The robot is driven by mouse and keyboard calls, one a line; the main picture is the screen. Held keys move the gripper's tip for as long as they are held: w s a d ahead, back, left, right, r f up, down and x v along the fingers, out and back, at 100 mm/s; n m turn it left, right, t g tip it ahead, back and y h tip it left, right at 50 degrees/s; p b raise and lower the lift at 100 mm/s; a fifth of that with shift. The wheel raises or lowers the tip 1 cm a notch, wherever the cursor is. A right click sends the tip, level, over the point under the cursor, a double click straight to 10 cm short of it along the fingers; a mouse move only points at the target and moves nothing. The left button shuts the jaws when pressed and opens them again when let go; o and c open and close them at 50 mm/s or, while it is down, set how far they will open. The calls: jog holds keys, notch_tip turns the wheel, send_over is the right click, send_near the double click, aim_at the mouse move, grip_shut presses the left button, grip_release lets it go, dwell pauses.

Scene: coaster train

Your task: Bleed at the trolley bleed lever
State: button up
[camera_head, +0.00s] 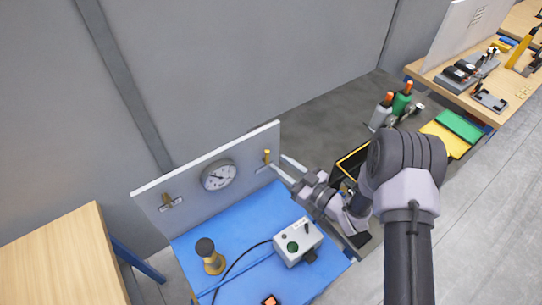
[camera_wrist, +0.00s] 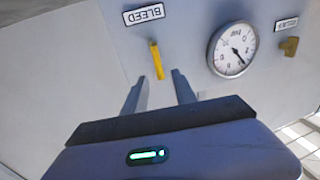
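The yellow bleed lever (camera_head: 267,156) is on the upright grey panel (camera_head: 150,199) of the blue trolley (camera_head: 220,230), near the panel's right end. In the wrist view, which is upside down, the lever (camera_wrist: 157,60) stands beside the BLEED label (camera_wrist: 144,14). My gripper (camera_head: 279,163) is in front of the panel, close to the lever. Its two fingers (camera_wrist: 160,76) are apart, with the lever lined up between and just beyond their tips. Nothing is held, and I see no clear contact with the lever.
A round pressure gauge (camera_head: 219,175) and a brass valve (camera_head: 170,203) sit farther left on the panel. A grey control box (camera_head: 298,242) and a brass cylinder with a dark top (camera_head: 210,256) stand on the trolley. Wooden tables are left (camera_head: 60,250) and far right (camera_head: 520,95).

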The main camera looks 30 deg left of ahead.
jog(key=x, duration=0.5)
grip_shut()
